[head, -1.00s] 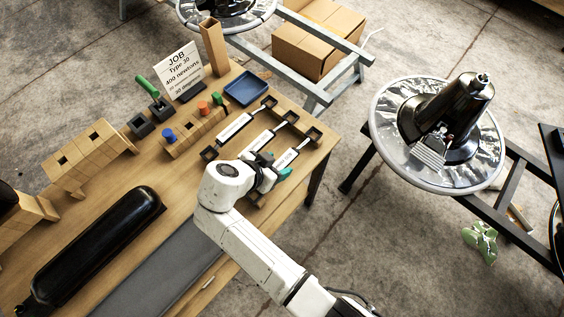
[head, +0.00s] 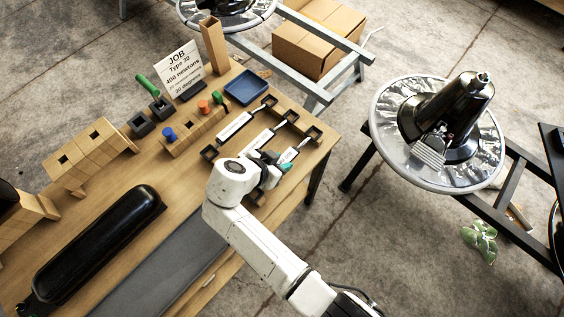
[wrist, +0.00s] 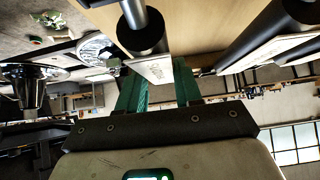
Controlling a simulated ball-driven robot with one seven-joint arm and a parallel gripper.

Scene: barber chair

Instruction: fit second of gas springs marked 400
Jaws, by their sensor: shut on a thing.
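Three gas springs with white labels lie side by side at the bench's right end: a left one (head: 235,126), a middle one (head: 257,139) and a right one (head: 289,155). Their markings are too small to read. My gripper (head: 284,168) is at the near end of the right one, shut on it. In the wrist view, my gripper's teal fingers (wrist: 160,90) close on its pale label (wrist: 155,69), with the dark body and silver rod (wrist: 134,14) beyond. Whether it is clear of its holder I cannot tell. A job card (head: 181,69) reads Type 30, 400 newtons, 30 degrees.
A round metal base with a black column (head: 445,110) stands on a frame to the right. Open floor lies between bench and frame.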

